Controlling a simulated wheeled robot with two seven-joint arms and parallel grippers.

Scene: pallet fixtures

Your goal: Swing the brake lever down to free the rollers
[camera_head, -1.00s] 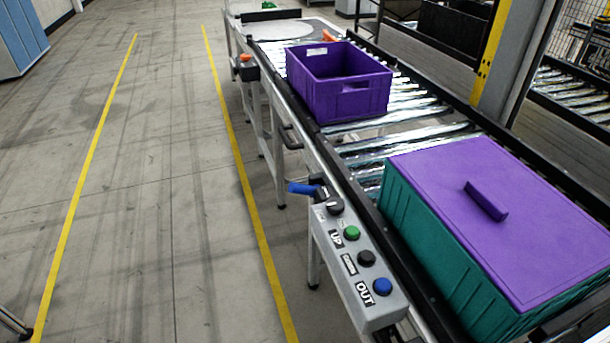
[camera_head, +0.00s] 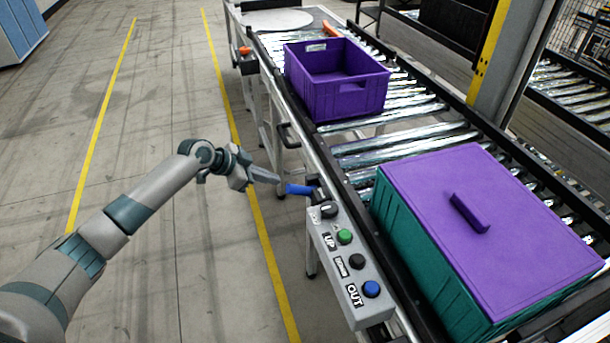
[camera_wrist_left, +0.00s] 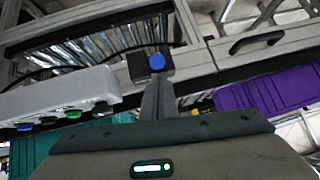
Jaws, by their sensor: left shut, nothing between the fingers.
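The brake lever (camera_head: 299,189) has a blue grip and sticks out to the left from a black pivot on the conveyor's side rail, above the control box. Its blue end (camera_wrist_left: 157,62) faces the left wrist camera. My left gripper (camera_head: 276,180) is shut and empty, with its fingertips pointing at the lever's blue end. In the left wrist view the fingers (camera_wrist_left: 157,88) reach up to just below the blue end. I cannot tell whether they touch it. The rollers (camera_head: 415,145) lie between the rails. My right gripper is not in view.
A grey control box (camera_head: 346,265) with a knob and several buttons sits just below the lever. A purple crate (camera_head: 350,98) and a teal crate with a purple lid (camera_head: 430,190) stand on the rollers. The floor (camera_head: 160,120) left of the conveyor is clear.

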